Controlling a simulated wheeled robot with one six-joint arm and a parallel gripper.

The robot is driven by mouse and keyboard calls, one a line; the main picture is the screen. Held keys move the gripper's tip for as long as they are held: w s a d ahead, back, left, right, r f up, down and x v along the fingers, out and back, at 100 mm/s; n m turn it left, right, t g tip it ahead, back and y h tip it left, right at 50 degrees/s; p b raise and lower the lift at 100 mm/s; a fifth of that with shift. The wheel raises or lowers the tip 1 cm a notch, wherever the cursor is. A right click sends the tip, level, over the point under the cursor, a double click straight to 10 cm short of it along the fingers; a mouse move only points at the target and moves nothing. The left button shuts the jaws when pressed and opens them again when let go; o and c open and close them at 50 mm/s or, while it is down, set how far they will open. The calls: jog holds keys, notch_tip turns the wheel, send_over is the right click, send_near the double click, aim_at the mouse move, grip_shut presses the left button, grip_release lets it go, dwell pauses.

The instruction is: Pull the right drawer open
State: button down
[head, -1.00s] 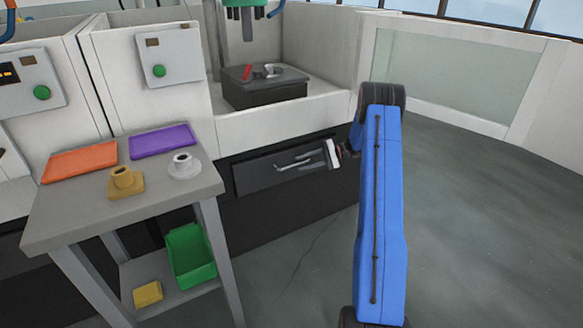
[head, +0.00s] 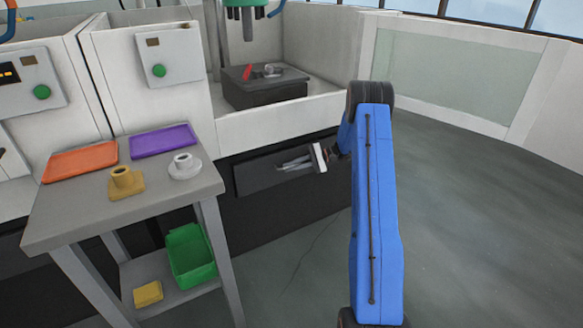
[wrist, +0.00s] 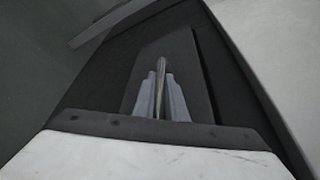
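The right drawer (head: 255,179) is a dark grey front under the white machine bench, and it looks flush with the cabinet. Its pale bar handle (wrist: 162,68) shows in the wrist view between the two grey fingers of my gripper (wrist: 162,100). The fingers lie close on both sides of the bar and look shut on it. In the head view my gripper (head: 292,164) reaches the drawer front from the right, and its fingers cover most of the handle.
A grey table (head: 75,212) with an orange tray (head: 80,161), a purple tray (head: 163,141) and two flanged parts stands to the left. A green bin (head: 190,256) sits on its lower shelf. The floor (head: 300,285) before the drawer is clear.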

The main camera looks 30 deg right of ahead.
jog(key=s+d, duration=0.1)
jog(key=s, duration=3)
jog(key=shift+s, duration=0.15)
jog(key=shift+d, duration=0.1)
jog(key=c, duration=1.8)
grip_release()
jog(key=shift+d, duration=0.15)
jog(key=v, duration=1.7)
jog(key=shift+s, duration=0.2)
